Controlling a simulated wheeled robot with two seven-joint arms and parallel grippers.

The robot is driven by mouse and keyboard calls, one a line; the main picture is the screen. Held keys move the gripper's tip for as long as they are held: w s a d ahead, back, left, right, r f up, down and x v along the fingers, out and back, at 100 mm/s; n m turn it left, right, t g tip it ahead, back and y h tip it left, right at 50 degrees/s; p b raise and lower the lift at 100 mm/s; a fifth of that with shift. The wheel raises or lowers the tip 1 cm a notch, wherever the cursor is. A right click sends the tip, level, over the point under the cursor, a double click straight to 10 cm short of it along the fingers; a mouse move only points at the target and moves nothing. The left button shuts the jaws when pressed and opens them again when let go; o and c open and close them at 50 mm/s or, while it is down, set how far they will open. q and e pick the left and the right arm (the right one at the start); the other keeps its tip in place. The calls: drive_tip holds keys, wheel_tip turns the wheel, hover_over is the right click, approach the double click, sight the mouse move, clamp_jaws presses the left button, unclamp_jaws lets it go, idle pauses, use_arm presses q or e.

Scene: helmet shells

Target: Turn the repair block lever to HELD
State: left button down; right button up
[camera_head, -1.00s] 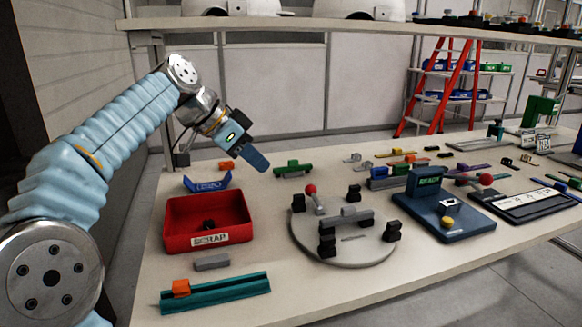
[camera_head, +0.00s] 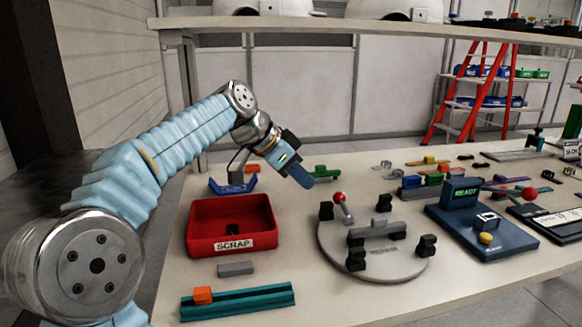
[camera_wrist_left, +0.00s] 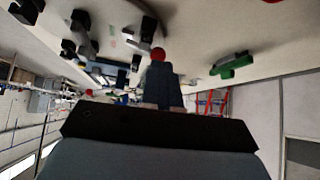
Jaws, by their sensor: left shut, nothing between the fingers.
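A round grey block (camera_head: 335,255) on the bench carries black clamps, a grey bar and a short lever with a red knob (camera_head: 340,197) at its back left. The lever leans slightly; no HELD mark is legible. My left gripper (camera_head: 302,177) is shut and empty, above the bench, left of and behind the red knob in the head view. In the left wrist view the red knob (camera_wrist_left: 158,54) shows just beyond the shut fingertips (camera_wrist_left: 160,72); contact cannot be told. A second red knob (camera_head: 528,193) stands at the right. My right gripper is not in view.
A red SCRAP bin (camera_head: 232,212), a blue holder (camera_head: 232,185) and a teal rail (camera_head: 238,301) lie left of the round block. A green part (camera_head: 325,172) lies behind the gripper. A blue READY station (camera_head: 490,240) stands to the right. A shelf (camera_head: 330,24) crosses above.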

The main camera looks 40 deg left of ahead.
sight(334, 198)
use_arm(q)
drive_tip(key=x, duration=0.4)
drive_tip(key=w+r+x, duration=0.1)
drive_tip(key=x, duration=0.1)
drive_tip(key=shift+w+d+f, duration=0.2)
drive_tip(key=shift+d+f, duration=0.1)
drive_tip(key=shift+d, duration=0.15)
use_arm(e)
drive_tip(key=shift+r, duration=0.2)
